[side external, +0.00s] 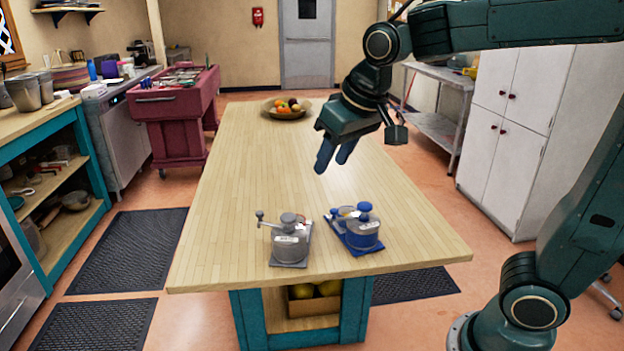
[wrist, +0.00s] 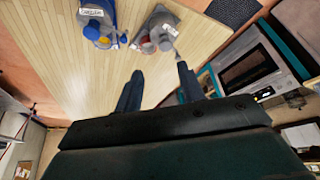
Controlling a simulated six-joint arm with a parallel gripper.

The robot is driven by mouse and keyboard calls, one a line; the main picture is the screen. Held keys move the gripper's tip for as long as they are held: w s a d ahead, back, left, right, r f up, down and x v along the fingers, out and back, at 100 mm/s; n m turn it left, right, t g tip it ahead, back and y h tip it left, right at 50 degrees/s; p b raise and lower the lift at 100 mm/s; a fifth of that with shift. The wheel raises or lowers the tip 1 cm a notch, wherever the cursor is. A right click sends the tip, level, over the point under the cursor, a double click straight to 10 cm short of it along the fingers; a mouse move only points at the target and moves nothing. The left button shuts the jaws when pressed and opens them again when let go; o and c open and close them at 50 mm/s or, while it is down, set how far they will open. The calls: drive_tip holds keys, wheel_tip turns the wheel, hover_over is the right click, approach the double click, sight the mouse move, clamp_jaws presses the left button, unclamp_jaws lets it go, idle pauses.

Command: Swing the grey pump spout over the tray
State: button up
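The grey pump (side external: 291,247) stands upright near the front edge of the wooden table, on a small grey tray (side external: 290,264). Its spout (side external: 268,221) sticks out to the left from the top, with its tip beyond the tray. In the wrist view the grey pump (wrist: 160,22) is at top centre. My gripper (side external: 336,157) is above the table, behind and above the pumps, touching nothing. In the wrist view its two fingers (wrist: 158,82) are apart and empty.
A blue pump (side external: 362,232) on a blue tray (side external: 376,249) stands close to the right of the grey one. It also shows in the wrist view (wrist: 97,22). A fruit bowl (side external: 287,112) sits at the table's far end. The middle of the table (side external: 245,165) is clear.

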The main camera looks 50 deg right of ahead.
sight(260, 212)
drive_tip(key=w+a+f, duration=0.1)
drive_tip(key=w, duration=0.5)
drive_tip(key=w+a+f+m, duration=0.1)
drive_tip(key=w+a+f, duration=0.1)
drive_tip(key=w, duration=0.4)
drive_tip(key=shift+g+h, duration=0.3)
drive_tip(key=shift+w+f, duration=0.1)
drive_tip(key=x, duration=1.3)
drive_tip(key=shift+d+f, duration=0.1)
drive_tip(key=shift+f, duration=0.25)
drive_tip(key=shift+c, duration=0.2)
clamp_jaws()
